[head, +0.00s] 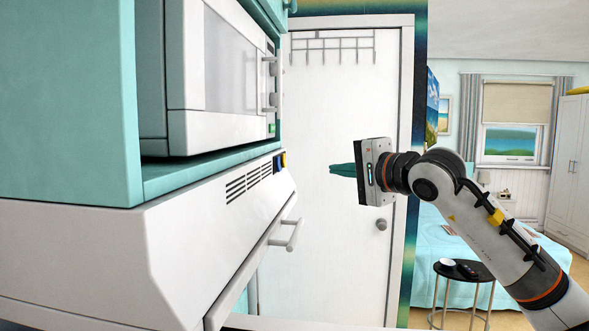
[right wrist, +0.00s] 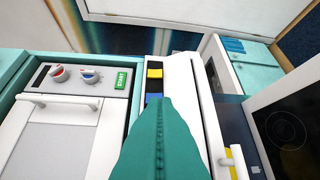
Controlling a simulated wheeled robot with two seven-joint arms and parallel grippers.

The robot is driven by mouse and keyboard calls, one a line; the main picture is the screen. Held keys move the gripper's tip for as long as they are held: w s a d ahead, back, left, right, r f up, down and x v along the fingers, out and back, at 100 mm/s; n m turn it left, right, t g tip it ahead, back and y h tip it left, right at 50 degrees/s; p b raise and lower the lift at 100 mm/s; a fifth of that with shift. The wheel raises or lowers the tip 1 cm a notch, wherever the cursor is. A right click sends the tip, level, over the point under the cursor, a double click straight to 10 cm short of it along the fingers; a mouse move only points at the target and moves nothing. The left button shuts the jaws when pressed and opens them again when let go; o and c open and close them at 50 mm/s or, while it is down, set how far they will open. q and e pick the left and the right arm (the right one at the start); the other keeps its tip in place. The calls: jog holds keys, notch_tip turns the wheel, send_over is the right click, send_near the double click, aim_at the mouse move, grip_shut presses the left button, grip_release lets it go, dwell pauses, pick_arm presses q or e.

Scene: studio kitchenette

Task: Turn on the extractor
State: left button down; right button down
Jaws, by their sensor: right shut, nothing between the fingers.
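The extractor (head: 215,215) is the white hood under the microwave in the head view, with dark vent slots on its sloped front. At its right end is a dark switch panel with a yellow switch (right wrist: 155,73) and a blue switch (right wrist: 153,97) beside it. My right gripper (head: 331,170) has teal fingers, shut and empty, pointing left toward the hood's switch end. In the right wrist view, the fingers (right wrist: 155,101) overlap the lower edge of the blue switch and partly hide it; I cannot tell whether they touch. My left gripper is not in view.
The microwave (head: 190,130) sits above the hood, with knobs and a green start button (right wrist: 121,80). A white door (head: 330,110) stands behind. A cooktop (right wrist: 285,130) lies at right in the right wrist view.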

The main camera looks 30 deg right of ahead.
jog(key=w, duration=0.1)
jog(key=p, duration=0.6)
send_near(279, 164)
jog(key=w+d+f, duration=0.1)
jog(key=w+d, duration=0.2)
jog(key=w, duration=0.2)
jog(key=w+a, duration=0.1)
jog(key=w+a+f, duration=0.1)
jog(key=shift+w+a+p, duration=0.15)
jog(key=shift+a+p, duration=0.1)
jog(key=shift+p, duration=0.15)
jog(key=shift+d, duration=0.15)
